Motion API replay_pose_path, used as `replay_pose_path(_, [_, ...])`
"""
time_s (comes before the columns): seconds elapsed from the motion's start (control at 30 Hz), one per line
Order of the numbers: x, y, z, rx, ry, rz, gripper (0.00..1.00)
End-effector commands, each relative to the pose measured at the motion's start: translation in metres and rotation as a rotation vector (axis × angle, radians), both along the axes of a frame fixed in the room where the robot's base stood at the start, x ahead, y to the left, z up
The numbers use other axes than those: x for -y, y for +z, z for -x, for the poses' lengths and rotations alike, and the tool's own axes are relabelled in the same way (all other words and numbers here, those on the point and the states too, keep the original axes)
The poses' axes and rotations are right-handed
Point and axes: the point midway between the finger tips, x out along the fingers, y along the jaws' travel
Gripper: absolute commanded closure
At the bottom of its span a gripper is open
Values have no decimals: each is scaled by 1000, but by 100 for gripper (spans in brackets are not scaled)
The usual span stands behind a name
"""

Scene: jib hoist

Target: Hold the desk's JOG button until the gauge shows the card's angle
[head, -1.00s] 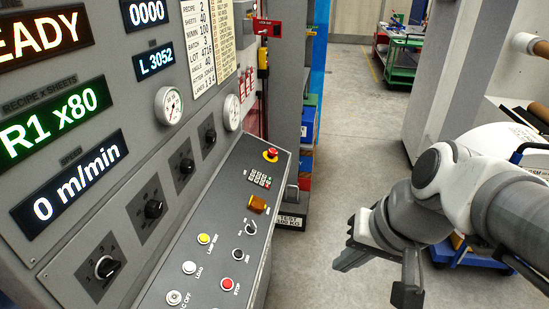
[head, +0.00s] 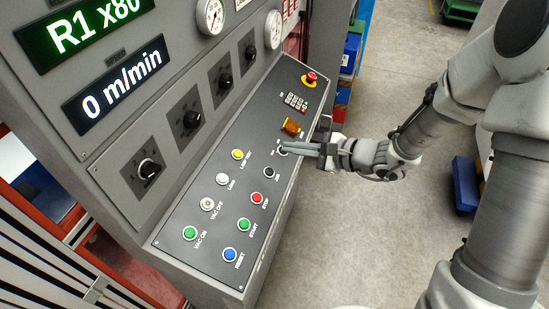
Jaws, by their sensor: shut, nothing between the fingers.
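The sloped desk panel (head: 215,225) runs through the middle of the head view. A black button (head: 270,172) sits on it above the red STOP button; its label is too small to read surely, so I cannot tell whether it is JOG. My gripper (head: 295,147) is shut and empty, reaching in from the right over the desk's right edge. Its tips are at a dark round control (head: 283,151) above the black button and partly cover it; I cannot tell whether they touch. Two round white gauges, left (head: 211,15) and right (head: 272,30), show at the top. The card is out of view.
Yellow (head: 237,154), white (head: 222,179), green (head: 243,224), blue (head: 230,254) and red STOP (head: 257,198) buttons lie nearby. An orange cover (head: 291,126), keypad (head: 296,102) and red emergency stop (head: 310,77) are farther up.

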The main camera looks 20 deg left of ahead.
Motion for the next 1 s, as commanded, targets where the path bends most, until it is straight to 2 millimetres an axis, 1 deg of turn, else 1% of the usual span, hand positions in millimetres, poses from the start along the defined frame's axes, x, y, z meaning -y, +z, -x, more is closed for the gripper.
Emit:
replay_pose_path(0.03, [0,-4,-2,-13,-15,-8,100])
replay_pose_path(0.1, [0,-7,-5,-21,-30,-15,100])
replay_pose_path(0.43, [0,-7,-6,-22,-35,-16,100])
replay_pose_path(0.57, [-2,-13,-6,-22,-33,-16,100])
replay_pose_path(0.67, [-5,-22,-6,-22,-33,-16,100])
replay_pose_path(1.0, [-24,-69,-8,-22,-33,-16,100])
